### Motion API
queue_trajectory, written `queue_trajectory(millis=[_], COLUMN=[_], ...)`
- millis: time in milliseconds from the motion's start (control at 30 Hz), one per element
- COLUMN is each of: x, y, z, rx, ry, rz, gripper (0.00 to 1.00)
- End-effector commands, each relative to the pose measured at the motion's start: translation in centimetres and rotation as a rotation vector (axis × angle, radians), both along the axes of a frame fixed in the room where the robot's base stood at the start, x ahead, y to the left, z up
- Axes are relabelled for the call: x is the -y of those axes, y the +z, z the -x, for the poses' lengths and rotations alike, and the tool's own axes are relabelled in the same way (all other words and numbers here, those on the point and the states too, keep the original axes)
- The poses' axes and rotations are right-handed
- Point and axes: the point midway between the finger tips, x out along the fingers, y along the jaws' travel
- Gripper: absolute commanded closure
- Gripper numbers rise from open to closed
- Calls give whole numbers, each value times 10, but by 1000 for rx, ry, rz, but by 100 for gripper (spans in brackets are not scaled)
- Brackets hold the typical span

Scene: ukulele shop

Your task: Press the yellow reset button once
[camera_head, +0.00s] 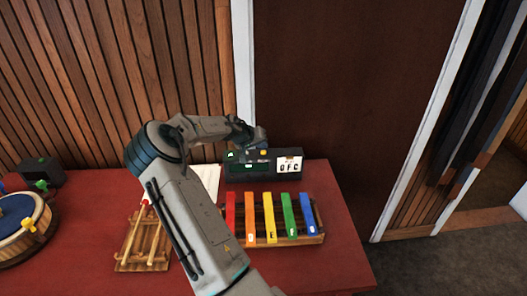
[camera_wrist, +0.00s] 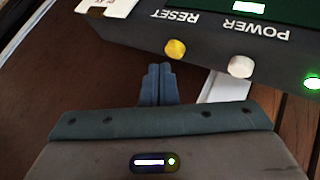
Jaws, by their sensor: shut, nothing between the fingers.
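The yellow reset button (camera_wrist: 175,49) sits on the dark box (camera_wrist: 135,32) in the wrist view, beside the upside-down word RESET. In the head view a small yellow spot (camera_head: 263,152), seemingly this button, shows on the top of the box (camera_head: 235,172). My gripper (camera_wrist: 158,70) is shut and empty. In the wrist view its fingertips appear just below and left of the yellow button, with no clear contact. In the head view my gripper (camera_head: 257,142) is above the back of the box, its fingertips hard to make out.
A white button (camera_wrist: 240,67) by the word POWER and a green light (camera_wrist: 312,82) are near the yellow one. A colored-bar xylophone (camera_head: 270,222) stands in front of the box. A wooden rack (camera_head: 145,245) and round drum (camera_head: 22,225) are left on the red table (camera_head: 345,262).

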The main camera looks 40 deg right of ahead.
Motion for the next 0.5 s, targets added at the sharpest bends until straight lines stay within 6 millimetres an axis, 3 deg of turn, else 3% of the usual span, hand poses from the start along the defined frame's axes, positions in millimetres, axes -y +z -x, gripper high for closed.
queue_trajectory(millis=[500], x=[0], y=[11], z=[0], rx=[1], ry=[1], rz=[1], gripper=[100])
